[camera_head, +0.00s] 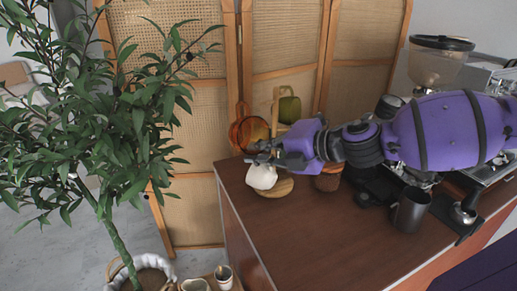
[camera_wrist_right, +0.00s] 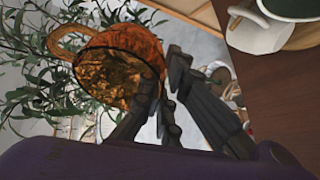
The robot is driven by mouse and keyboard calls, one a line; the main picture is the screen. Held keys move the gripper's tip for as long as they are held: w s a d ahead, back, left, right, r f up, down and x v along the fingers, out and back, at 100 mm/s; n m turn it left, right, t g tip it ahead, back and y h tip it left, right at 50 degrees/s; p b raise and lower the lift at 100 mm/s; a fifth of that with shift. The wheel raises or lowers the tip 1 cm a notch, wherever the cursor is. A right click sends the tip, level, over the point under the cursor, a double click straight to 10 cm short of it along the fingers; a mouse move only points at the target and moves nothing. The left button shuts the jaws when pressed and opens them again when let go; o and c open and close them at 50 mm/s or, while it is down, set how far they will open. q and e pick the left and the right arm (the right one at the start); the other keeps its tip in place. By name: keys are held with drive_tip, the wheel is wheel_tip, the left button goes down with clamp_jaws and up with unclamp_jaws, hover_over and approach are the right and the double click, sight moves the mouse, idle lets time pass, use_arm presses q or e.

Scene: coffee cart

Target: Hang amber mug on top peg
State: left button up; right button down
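The amber mug (camera_head: 248,131) is a translucent orange mug held in the air at the left of the mug stand. It also shows in the right wrist view (camera_wrist_right: 112,62), its open mouth towards the camera and its handle at the upper left. My right gripper (camera_head: 262,152) is shut on the mug's wall near the rim (camera_wrist_right: 168,85). The stand's wooden post (camera_head: 276,106) rises behind the gripper. An olive mug (camera_head: 290,108) is high on its right side. The top peg cannot be made out clearly. My left gripper is out of view.
A white mug (camera_head: 262,176) is low at the stand's round base (camera_head: 281,188). A terracotta mug (camera_head: 328,179) is right of it. A dark metal cup (camera_head: 410,208) stands on the brown counter (camera_head: 320,235). A plant (camera_head: 110,120) is at left, a cane screen (camera_head: 195,130) behind.

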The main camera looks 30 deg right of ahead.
drive_tip(key=shift+w+d, duration=0.45)
drive_tip(key=shift+d, duration=0.35)
drive_tip(key=w+d+f, duration=0.2)
drive_tip(key=w+d, duration=0.1)
drive_tip(key=d, duration=0.3)
drive_tip(key=shift+w+d+p, duration=0.3)
drive_tip(key=shift+p, duration=0.1)
idle(0.4)
